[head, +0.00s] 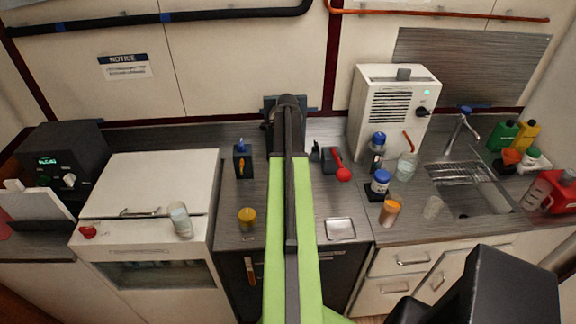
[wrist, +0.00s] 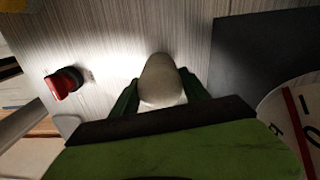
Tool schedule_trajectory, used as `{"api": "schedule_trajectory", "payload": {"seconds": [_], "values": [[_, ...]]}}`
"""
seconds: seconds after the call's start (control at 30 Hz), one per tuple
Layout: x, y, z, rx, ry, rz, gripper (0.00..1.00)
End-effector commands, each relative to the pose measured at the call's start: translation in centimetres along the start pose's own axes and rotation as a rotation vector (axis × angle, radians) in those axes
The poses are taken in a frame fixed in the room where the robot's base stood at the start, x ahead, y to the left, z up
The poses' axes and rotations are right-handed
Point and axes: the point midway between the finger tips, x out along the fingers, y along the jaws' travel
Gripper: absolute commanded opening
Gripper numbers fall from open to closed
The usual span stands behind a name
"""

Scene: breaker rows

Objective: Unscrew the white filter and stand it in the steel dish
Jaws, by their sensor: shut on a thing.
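The white filter (wrist: 162,78) shows in the wrist view as a pale, rounded body in front of a striped grey surface. My gripper (wrist: 161,92) is shut on it, with one dark green finger on each side. Whether its far end is still attached is hidden. In the head view my arm covers the filter, and the fingertips cannot be seen. The steel dish (head: 340,229) is a small, square, shallow tray on the counter, right of my arm near the front edge. It looks empty.
A red knob (wrist: 65,82) and a round dial (wrist: 292,125) flank the filter in the wrist view. On the counter, a red-ended handle (head: 343,174), a blue-lidded jar (head: 380,181) and an orange cup (head: 390,213) stand near the dish. A yellow jar (head: 247,219) stands left of my arm.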

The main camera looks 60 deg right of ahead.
Motion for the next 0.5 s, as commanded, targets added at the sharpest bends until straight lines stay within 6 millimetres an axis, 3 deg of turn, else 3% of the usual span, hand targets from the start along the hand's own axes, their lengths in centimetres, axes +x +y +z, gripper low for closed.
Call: {"api": "schedule_trajectory", "payload": {"seconds": [0.17, 0.5], "values": [[0.0, 0.01, -0.01, -0.166, 0.0, 0.0, 0.18], [0.0, -0.01, -0.1, -0.887, 0.0, 0.0, 0.18]]}}
